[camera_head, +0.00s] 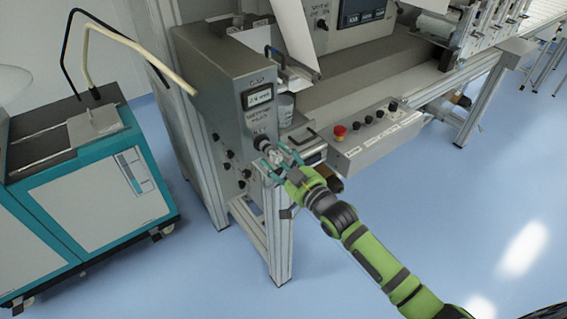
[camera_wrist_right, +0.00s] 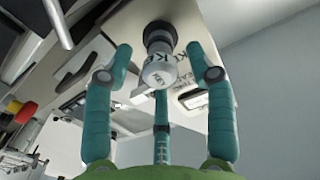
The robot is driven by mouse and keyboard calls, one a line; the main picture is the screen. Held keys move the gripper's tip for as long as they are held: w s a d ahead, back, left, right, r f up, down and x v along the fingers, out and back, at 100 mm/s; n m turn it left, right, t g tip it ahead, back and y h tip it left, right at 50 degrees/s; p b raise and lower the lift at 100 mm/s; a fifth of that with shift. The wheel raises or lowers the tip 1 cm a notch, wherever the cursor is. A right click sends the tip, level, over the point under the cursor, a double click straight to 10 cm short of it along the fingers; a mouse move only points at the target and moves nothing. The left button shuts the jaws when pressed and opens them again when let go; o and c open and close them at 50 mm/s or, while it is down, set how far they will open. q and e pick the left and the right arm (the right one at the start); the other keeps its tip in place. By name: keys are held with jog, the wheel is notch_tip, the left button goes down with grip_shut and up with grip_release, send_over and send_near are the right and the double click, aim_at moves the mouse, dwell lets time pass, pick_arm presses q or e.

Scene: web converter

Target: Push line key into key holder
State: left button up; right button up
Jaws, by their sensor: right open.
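The line key (camera_wrist_right: 160,72) is a pale silvery knob with lettering, and in the right wrist view it juts from a dark round key holder (camera_wrist_right: 158,36) on the grey panel. In the head view the key and holder show small on the front of the grey control cabinet (camera_head: 262,142). My right gripper (camera_head: 277,158) is open in front of them. In the right wrist view the teal fingers of my right gripper (camera_wrist_right: 158,62) stand around the key, with visible gaps at left and right. How deep the key sits cannot be told. My left gripper is not in view.
A control box (camera_head: 375,138) with a red stop button (camera_head: 339,131) projects right of the cabinet. A metal frame leg (camera_head: 278,235) stands below. A teal and white machine (camera_head: 90,190) is at left. Blue floor is clear at lower right.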

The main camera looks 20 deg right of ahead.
jog(key=v, duration=1.2)
jog(key=shift+r, duration=0.1)
jog(key=s+d+f+m+g+h, duration=0.1)
jog(key=s+d+f+g+h, duration=0.15)
jog(key=f, duration=0.75)
jog(key=s+d+f+g+h, duration=0.1)
jog(key=s+f+g, duration=0.15)
jog(key=f, duration=0.75)
jog(key=s+d+f+m+g+h, duration=0.1)
jog(key=s+d+f+g+h, duration=0.15)
jog(key=f, duration=0.75)
jog(key=s+f+g, duration=0.4)
jog(key=s+f, duration=1)
jog(key=s+a+f+g, duration=0.1)
jog(key=s+f+g, duration=0.1)
jog(key=s, duration=0.7)
jog(key=s+a+f+g, duration=0.1)
jog(key=s+f, duration=0.3)
jog(key=s, duration=0.6)
jog(key=shift+a+f+n+g, duration=0.3)
jog(key=shift+a+f+g, duration=0.1)
jog(key=shift+g, duration=0.35)
